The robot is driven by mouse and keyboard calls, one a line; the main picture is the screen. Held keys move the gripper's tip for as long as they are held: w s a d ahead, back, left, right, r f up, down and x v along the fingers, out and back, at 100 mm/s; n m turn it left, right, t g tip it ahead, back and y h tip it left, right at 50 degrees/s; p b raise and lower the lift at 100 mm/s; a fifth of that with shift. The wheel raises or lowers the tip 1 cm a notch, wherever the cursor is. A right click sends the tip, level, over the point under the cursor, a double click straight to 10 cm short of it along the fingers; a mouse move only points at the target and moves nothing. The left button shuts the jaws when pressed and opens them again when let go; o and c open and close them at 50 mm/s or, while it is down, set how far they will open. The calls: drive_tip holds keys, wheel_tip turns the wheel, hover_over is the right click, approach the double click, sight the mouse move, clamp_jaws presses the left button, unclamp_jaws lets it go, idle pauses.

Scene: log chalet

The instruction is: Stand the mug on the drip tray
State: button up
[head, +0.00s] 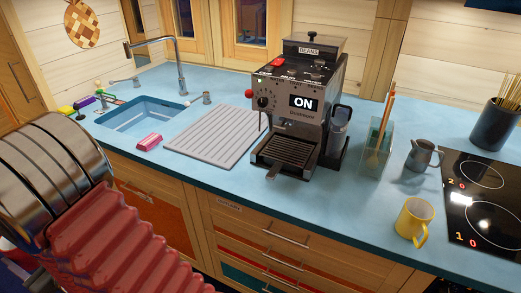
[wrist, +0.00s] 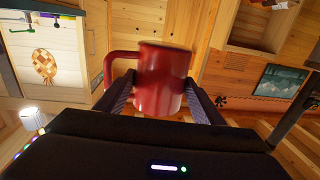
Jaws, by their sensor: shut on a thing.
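In the wrist view a glossy red mug (wrist: 160,82) sits between the two dark fingers of my gripper (wrist: 160,92), which is shut on its body. Its handle points left and its rim faces the top of that picture. I cannot tell how upright it is in the room. The drip tray (head: 286,153) is the dark slotted shelf at the front of the coffee machine (head: 300,100), and nothing stands on it. The gripper and red mug do not show in the head view.
A yellow mug (head: 414,219) stands near the counter's front edge, beside the black hob (head: 485,200). A steel jug (head: 424,155) and a glass holder with sticks (head: 375,150) are right of the machine. A ribbed grey drainer (head: 215,136) and blue sink (head: 140,113) lie left.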

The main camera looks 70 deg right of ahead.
drive_tip(key=shift+a, duration=0.1)
drive_tip(key=s+d+r+m+g+h, duration=0.25)
drive_tip(key=d+m+h, duration=0.2)
drive_tip(key=d, duration=0.65)
drive_tip(key=s+d+r+m+g+h, duration=0.1)
drive_tip(key=s+d+m+g+h, duration=0.4)
drive_tip(key=d, duration=0.7)
drive_tip(key=s+d+r+m+g+h, duration=0.1)
drive_tip(key=s+d+m+h, duration=0.15)
drive_tip(key=d+h, duration=0.6)
drive_tip(key=s+d+m+g+y, duration=0.1)
drive_tip(key=s+d+m+g, duration=0.4)
drive_tip(key=s, duration=0.9)
drive_tip(key=s+d+m+g+y, duration=0.1)
drive_tip(key=s+d+m+g, duration=0.5)
drive_tip(key=s+d+g, duration=0.5)
drive_tip(key=s+g, duration=0.2)
drive_tip(key=shift+s+d+f+m, duration=0.15)
drive_tip(key=shift+s+d+m, duration=0.15)
drive_tip(key=shift+s+d, duration=0.05)
hover_over(275, 158)
drive_tip(key=shift+a, duration=0.1)
